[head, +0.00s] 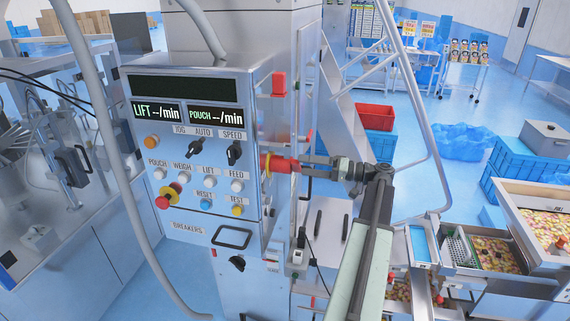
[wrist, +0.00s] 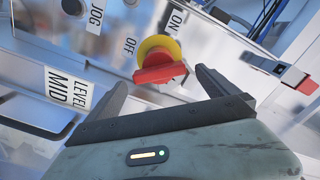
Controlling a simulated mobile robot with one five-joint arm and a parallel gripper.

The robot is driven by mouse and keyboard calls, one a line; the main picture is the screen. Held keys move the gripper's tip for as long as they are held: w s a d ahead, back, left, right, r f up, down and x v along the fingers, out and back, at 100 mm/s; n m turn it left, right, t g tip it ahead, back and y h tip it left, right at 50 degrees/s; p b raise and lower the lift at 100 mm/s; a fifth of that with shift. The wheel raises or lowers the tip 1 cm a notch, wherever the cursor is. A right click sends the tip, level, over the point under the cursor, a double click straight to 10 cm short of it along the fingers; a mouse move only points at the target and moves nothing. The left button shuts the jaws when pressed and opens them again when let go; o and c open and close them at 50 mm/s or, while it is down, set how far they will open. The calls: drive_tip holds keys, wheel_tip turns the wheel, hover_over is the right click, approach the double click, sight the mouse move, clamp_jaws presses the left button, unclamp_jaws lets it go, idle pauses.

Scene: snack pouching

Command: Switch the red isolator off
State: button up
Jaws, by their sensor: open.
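The red isolator is a red rotary handle on a round yellow base. In the head view the isolator (head: 281,165) sticks out from the right side of the control cabinet. In the wrist view the isolator (wrist: 160,74) lies ahead of the fingers, with an OFF label (wrist: 130,46) and an ON label (wrist: 175,20) beside it. I cannot tell which label the handle points to. My gripper (head: 305,163) is level with the handle and points left at it. In the wrist view my gripper (wrist: 163,88) is open, its fingertips on either side of the handle.
The cabinet front (head: 205,150) carries displays, knobs and buttons, including a red emergency button (head: 163,202). A red block (head: 279,84) juts from the cabinet side above the isolator. A grey bent tube frame (head: 410,100) stands right of my arm. Snack trays (head: 490,250) lie at right.

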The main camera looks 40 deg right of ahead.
sight(288, 164)
drive_tip(key=x, duration=0.7)
drive_tip(key=c, duration=1.4)
